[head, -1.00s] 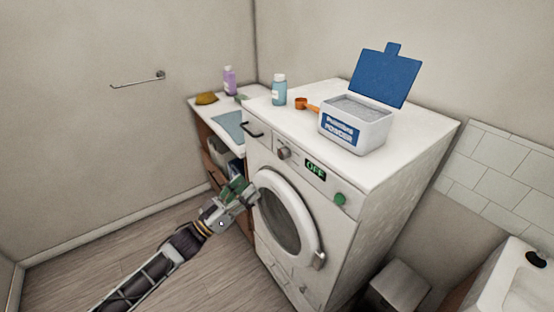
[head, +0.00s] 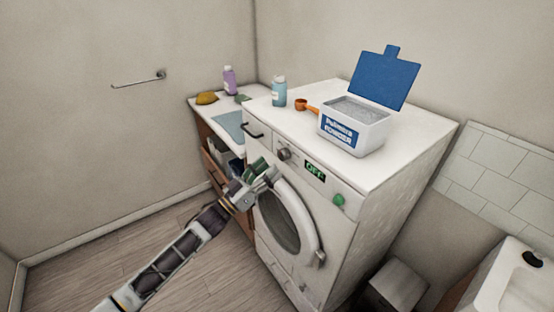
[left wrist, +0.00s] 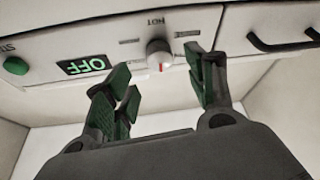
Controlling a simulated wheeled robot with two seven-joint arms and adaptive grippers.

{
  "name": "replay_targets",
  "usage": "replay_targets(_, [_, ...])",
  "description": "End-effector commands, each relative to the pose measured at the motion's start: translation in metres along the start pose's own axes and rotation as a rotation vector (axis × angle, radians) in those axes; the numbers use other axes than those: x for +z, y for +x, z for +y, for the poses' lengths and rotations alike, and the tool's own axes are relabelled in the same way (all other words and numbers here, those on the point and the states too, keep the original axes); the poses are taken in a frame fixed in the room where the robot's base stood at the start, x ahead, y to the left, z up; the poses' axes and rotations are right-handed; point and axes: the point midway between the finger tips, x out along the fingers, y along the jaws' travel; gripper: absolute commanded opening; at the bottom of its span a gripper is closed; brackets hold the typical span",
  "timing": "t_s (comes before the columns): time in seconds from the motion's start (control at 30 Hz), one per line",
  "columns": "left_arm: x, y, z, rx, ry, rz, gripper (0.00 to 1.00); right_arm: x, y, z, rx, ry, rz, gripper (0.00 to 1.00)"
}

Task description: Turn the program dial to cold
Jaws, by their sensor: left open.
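The program dial (head: 284,154) is a round knob on the washing machine's front panel, left of the display. My left gripper (head: 264,167) is open and empty, below and left of the dial in the head view. In the left wrist view its green-padded fingers (left wrist: 163,80) stand apart, with the dial seen between them. My right gripper is not in view.
The washing machine (head: 375,235) has a round door (head: 283,220) and a green button (head: 339,199). An open powder box (head: 352,134), an orange scoop (head: 306,105) and a blue bottle (head: 279,90) stand on top. A dark drawer handle (head: 252,130) sits left of the dial.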

Motion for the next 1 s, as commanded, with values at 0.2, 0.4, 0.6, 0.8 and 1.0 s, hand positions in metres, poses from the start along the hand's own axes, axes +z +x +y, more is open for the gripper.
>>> replay_targets(0.2, [-0.001,0.026,0.0,0.0,-0.001,0.001,0.56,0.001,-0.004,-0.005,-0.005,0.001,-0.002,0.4])
replay_targets(0.4, [-0.001,0.042,0.0,-0.001,0.001,0.0,0.56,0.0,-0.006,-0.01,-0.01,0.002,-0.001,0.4])
replay_targets(0.6, [0.0,0.048,0.0,0.0,0.001,0.0,0.56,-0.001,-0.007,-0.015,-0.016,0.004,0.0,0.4])
replay_targets(0.8, [0.0,0.048,0.0,0.0,0.0,0.0,0.56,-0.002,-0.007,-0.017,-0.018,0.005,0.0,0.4])
replay_targets(1.0, [0.0,0.048,0.0,0.0,0.0,0.0,0.38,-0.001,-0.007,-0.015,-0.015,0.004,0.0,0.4])
